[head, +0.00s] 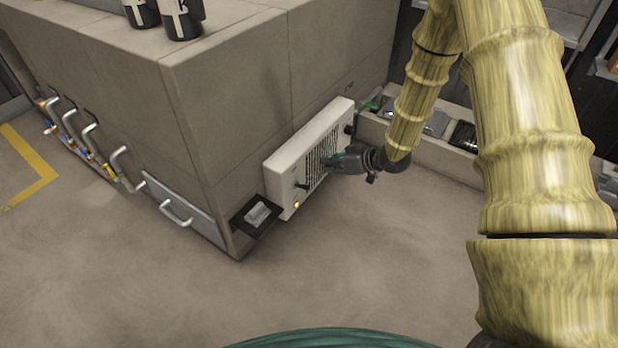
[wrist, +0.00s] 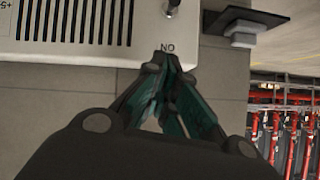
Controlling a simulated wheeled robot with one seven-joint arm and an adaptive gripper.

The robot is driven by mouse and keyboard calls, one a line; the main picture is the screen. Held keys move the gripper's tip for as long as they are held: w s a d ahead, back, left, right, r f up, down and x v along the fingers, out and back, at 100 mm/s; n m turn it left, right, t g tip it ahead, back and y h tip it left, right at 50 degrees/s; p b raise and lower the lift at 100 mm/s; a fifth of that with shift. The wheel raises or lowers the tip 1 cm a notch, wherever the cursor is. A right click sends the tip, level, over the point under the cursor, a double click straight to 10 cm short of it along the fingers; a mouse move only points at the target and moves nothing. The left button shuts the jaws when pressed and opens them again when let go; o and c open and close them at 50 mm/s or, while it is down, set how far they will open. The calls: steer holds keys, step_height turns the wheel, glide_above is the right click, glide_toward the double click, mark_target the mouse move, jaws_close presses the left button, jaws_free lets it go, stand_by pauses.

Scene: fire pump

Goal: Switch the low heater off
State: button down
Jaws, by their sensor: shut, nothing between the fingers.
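The low heater (head: 283,168) is a white box with a dark slatted grille, mounted low on the side of a tiled block. It also fills the top left of the wrist view (wrist: 70,52). A small toggle switch (wrist: 171,9) sits on its face, above an upside-down "ON" label; it shows as a dark stub in the head view (head: 301,186). I cannot tell which way it is set. A small lamp (head: 296,204) glows orange near it. My gripper (wrist: 163,62) is shut and empty, its tips by the "ON" label, apart from the switch in the picture.
A black ledge with a grey block (head: 257,214) juts out beside the heater's left end. A dark knob (head: 349,129) is at the heater's far end. Pipe handles (head: 85,140) line the block's left face. The floor in front (head: 370,250) is clear.

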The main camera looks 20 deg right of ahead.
steer(key=shift+f, duration=0.1)
steer(key=b, duration=0.5)
glide_above(301, 186)
steer(key=d, duration=0.2)
steer(key=f, duration=0.5)
steer(key=shift+w+d+f, duration=0.2)
steer(key=shift+w+f, duration=0.05)
steer(key=shift+w, duration=0.05)
steer(key=f+b, duration=0.1)
steer(key=s+f, duration=0.1)
steer(key=f, duration=0.1)
steer(key=shift+a+f+b, duration=0.1)
steer(key=shift+f+b, duration=0.1)
steer(key=shift+b, duration=0.2)
